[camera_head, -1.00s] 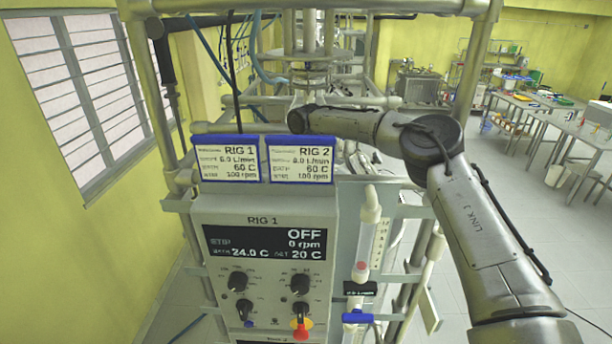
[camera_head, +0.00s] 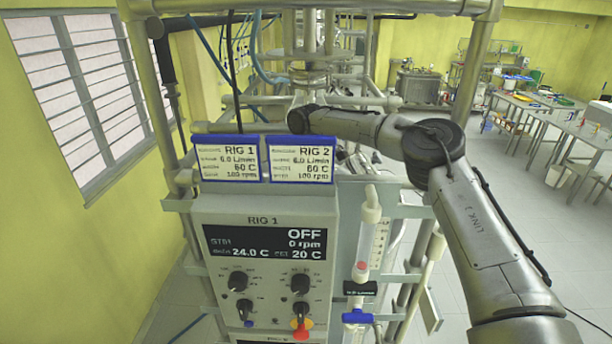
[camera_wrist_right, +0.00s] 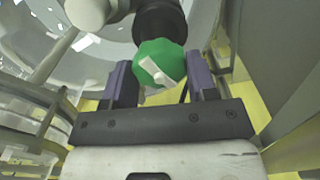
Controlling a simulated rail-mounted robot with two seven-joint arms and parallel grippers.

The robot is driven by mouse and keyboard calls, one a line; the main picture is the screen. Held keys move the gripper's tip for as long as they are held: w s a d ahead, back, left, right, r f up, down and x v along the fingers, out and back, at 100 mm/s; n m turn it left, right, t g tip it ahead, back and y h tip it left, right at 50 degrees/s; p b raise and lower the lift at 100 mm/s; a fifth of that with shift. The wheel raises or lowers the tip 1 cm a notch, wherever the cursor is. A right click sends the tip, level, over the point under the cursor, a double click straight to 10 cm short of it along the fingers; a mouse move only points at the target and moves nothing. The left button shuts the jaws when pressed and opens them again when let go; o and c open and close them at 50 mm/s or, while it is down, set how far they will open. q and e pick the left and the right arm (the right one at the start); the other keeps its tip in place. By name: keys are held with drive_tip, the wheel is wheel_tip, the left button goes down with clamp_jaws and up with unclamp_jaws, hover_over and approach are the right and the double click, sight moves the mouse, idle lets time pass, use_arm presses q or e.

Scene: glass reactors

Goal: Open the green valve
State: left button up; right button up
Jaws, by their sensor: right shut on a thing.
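The green valve (camera_wrist_right: 160,62) shows in the right wrist view as a faceted green knob with a white pointer bar, fixed to a dark round fitting (camera_wrist_right: 161,22). The pointer lies at a slant. My right gripper (camera_wrist_right: 162,75) has a purple-grey finger on each side of the knob and is shut on it. In the head view my right arm reaches in from the right behind the label cards, and its gripper and the green valve are hidden there. My left gripper is in neither view.
The RIG 1 control box (camera_head: 264,270) reads OFF, 0 rpm. Label cards (camera_head: 265,160) sit above it. A flowmeter tube (camera_head: 368,235) and a blue-handled valve (camera_head: 357,317) stand to its right. Metal frame poles surround the rig. Glassware fills the wrist view's left side.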

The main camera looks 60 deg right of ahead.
drive_tip(key=n, duration=0.4)
drive_tip(key=shift+n, duration=2.6)
drive_tip(key=o, duration=0.9)
drive_tip(key=shift+r, duration=0.1)
